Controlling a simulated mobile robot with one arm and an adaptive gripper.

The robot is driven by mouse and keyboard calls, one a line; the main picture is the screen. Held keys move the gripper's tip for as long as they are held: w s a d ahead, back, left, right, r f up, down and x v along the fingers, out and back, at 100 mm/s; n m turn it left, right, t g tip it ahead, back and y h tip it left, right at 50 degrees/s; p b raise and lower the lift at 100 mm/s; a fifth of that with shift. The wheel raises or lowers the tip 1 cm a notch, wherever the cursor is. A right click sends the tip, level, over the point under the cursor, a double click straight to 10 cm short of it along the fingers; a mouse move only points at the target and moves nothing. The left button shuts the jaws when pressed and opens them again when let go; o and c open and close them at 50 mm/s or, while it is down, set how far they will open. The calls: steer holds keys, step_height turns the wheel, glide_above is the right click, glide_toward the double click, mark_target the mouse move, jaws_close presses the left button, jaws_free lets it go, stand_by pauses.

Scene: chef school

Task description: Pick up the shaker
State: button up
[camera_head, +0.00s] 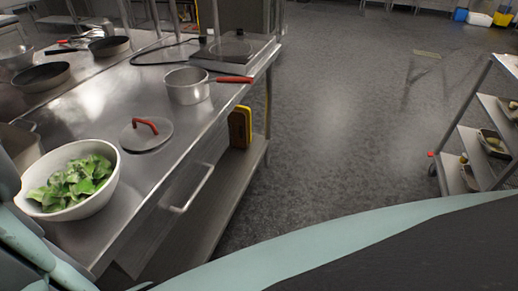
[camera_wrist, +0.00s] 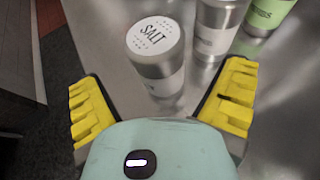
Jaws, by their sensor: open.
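In the wrist view, a metal shaker (camera_wrist: 158,62) has a white lid marked "SALT" and a pale label on its side. It stands on a steel surface ahead of my gripper, between the lines of its two yellow fingers. My gripper (camera_wrist: 162,105) is open, and nothing is held in it. The lower end of the shaker is near the gap between the fingers; I cannot tell whether anything touches. The head view does not show the shaker or the fingers.
A second metal canister (camera_wrist: 217,30) and a green-labelled one (camera_wrist: 268,14) stand right of the salt shaker. In the head view, a steel counter (camera_head: 150,84) holds a white bowl of greens (camera_head: 112,152), a lid (camera_head: 146,136) and a saucepan (camera_head: 187,88). A shelved cart (camera_head: 468,140) stands right; floor between is clear.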

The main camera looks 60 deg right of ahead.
steer(key=shift+x, duration=1.8)
steer(key=c, duration=1.4)
steer(key=shift+r+p, duration=0.15)
steer(key=shift+p, duration=0.15)
